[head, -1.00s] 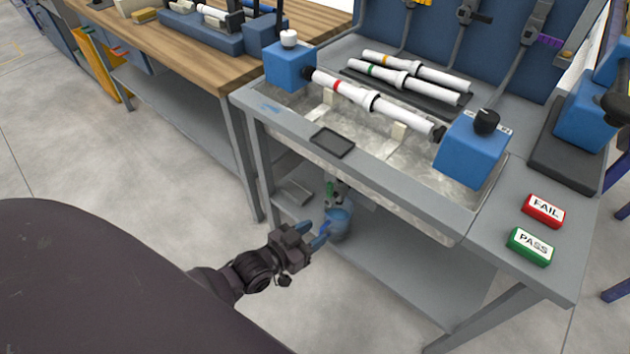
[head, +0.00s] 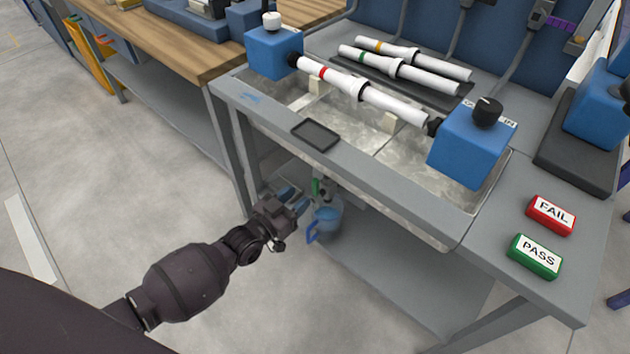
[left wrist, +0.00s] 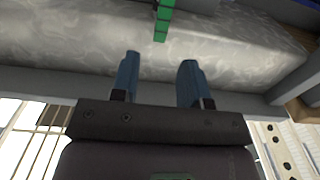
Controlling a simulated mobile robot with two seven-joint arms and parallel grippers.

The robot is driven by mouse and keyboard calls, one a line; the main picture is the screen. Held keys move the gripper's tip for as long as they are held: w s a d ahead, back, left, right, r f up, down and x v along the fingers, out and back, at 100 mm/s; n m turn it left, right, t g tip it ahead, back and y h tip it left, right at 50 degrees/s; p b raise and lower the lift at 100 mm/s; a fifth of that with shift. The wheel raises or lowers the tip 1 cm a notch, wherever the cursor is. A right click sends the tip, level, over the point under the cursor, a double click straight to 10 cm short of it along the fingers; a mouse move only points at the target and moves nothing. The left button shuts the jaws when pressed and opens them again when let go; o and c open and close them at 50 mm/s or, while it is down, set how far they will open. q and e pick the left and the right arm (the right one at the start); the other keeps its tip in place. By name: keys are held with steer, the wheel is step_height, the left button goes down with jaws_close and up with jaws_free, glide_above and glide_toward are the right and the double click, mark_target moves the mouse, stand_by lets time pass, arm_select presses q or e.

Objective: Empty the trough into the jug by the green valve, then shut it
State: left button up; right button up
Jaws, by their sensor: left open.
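The trough (head: 405,155) is a shallow metal basin let into the grey bench. The green valve (head: 316,187) hangs beneath it, over the lower shelf. Its green handle (left wrist: 164,18) points down in the left wrist view, against the mottled metal. The translucent blue jug (head: 329,218) stands below the valve, with its handle toward the front left. My left gripper (head: 298,198) is open and empty, just left of the valve and jug. In the left wrist view its two blue fingers (left wrist: 159,70) are apart, with the handle beyond their tips. My right gripper is out of view.
A white pipe with a red band (head: 358,88) spans the trough between two blue blocks. The bench's front edge (head: 340,165) overhangs the valve area. Bench legs frame the lower shelf (head: 400,275). Red FAIL (head: 550,214) and green PASS (head: 535,256) blocks sit at right.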

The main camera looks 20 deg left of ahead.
mark_target(314, 184)
arm_select(q)
steer(key=b+x, duration=0.1)
steer(key=x, duration=0.5)
steer(key=shift+w+d+f, duration=0.15)
steer(key=shift+w, duration=0.5)
steer(key=c, duration=0.7)
steer(key=shift+d, duration=0.1)
jaws_close()
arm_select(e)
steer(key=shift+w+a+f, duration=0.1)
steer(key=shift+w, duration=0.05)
